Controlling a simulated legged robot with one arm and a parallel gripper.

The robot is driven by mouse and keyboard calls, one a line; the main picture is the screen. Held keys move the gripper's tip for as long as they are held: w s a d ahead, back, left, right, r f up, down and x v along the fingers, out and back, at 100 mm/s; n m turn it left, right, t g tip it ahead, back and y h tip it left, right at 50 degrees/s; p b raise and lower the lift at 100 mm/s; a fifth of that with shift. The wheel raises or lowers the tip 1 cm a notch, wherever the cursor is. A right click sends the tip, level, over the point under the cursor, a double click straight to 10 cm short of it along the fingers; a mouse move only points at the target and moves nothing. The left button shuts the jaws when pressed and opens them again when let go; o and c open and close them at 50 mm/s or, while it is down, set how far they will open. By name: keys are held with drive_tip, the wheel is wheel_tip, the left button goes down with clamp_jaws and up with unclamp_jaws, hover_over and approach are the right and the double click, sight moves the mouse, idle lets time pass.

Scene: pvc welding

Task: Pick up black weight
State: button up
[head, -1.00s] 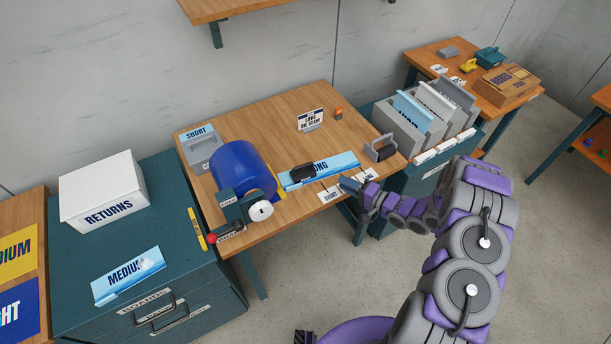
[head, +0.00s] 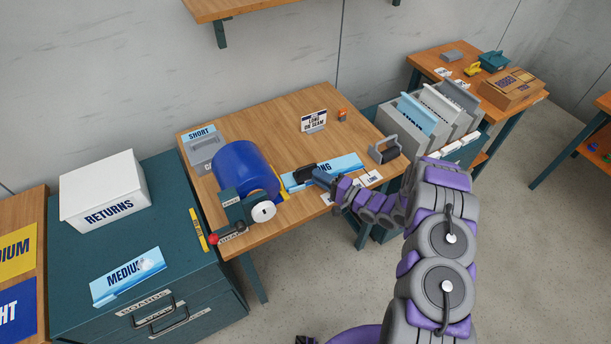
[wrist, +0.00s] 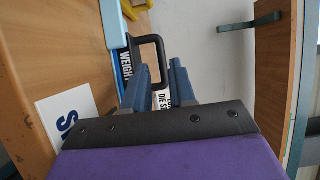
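The black weight (head: 303,174) sits on the light blue board marked LONG (head: 345,165) on the wooden table. In the wrist view, the weight's side (wrist: 126,72) carries the word WEIGHT, and its black loop handle (wrist: 158,48) rises from it. My gripper (head: 319,178) is at the right end of the weight in the head view. In the wrist view, my gripper (wrist: 160,70) has its two blue fingers apart, with part of the handle showing between them. Contact with the handle cannot be told.
A blue roll machine (head: 243,168) stands left of the weight. A grey handled block (head: 385,150) sits near the table's right edge. A small sign (head: 313,121) stands behind. White cards (head: 368,180) lie at the front edge.

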sight(306, 168)
drive_tip(key=shift+b+x, duration=0.3)
drive_tip(key=shift+x, duration=0.7)
drive_tip(key=w+a, duration=0.1)
drive_tip(key=w+a+b, duration=0.1)
drive_tip(key=shift+w+a, duration=0.2)
drive_tip(key=shift+w, duration=0.1)
drive_tip(key=shift+w+a, duration=0.3)
drive_tip(key=shift+a, duration=0.25)
drive_tip(key=shift+d, duration=0.1)
drive_tip(key=shift+c, duration=0.2)
clamp_jaws()
drive_tip(key=shift+s+f, duration=0.1)
drive_tip(key=shift+s, duration=0.05)
